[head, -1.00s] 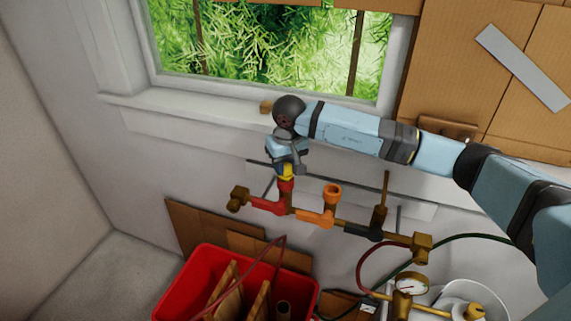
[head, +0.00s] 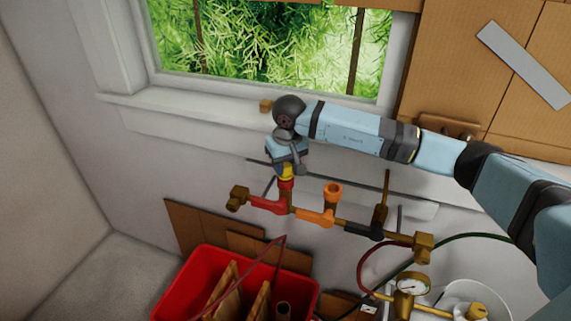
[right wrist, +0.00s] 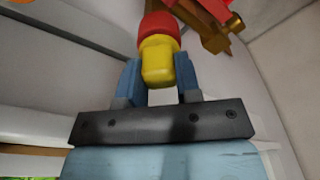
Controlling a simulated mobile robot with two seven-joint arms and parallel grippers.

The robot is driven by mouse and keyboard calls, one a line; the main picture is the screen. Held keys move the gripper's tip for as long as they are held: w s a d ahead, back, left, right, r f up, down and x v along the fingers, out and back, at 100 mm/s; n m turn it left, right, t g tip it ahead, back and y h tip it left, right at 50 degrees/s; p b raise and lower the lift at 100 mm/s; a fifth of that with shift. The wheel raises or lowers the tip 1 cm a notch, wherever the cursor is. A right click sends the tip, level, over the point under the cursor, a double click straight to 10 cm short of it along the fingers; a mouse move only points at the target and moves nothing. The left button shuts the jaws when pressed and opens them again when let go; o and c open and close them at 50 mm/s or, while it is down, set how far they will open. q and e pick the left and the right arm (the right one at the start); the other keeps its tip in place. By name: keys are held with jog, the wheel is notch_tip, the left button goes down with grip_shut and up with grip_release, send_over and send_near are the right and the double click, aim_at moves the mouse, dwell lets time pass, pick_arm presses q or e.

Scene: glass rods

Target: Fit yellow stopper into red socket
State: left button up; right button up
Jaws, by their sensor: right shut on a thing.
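The yellow stopper (head: 286,170) sits between the fingers of my right gripper (head: 287,168), just over the red socket (head: 286,185) on the pipe manifold. In the right wrist view the yellow stopper (right wrist: 158,62) is held between the two blue fingers of the gripper (right wrist: 158,80). Its far end meets the red socket (right wrist: 158,22), in line with it. How deep it sits inside the socket cannot be told. My left gripper is not in view.
An orange socket (head: 333,192) and a brass stem (head: 381,200) stand to the right on the same manifold. A red bin (head: 190,285) with wooden pieces is below. A pressure gauge (head: 412,284) is at lower right. The window sill (head: 190,115) is behind the gripper.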

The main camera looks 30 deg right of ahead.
aim_at(287, 167)
jog(key=shift+f, duration=0.3)
jog(key=o, duration=0.6)
jog(key=shift+s+r+p, duration=0.25)
jog(key=shift+r+p, duration=0.45)
jog(key=shift+r, duration=1.15)
jog(key=shift+s+r+p, duration=0.2)
jog(key=shift+r+p, duration=0.45)
jog(key=shift+r, duration=1.15)
jog(key=shift+s+r+p, duration=0.25)
jog(key=shift+r+p, duration=0.45)
jog(key=shift+r, duration=1.15)
jog(key=shift+a+f, duration=0.1)
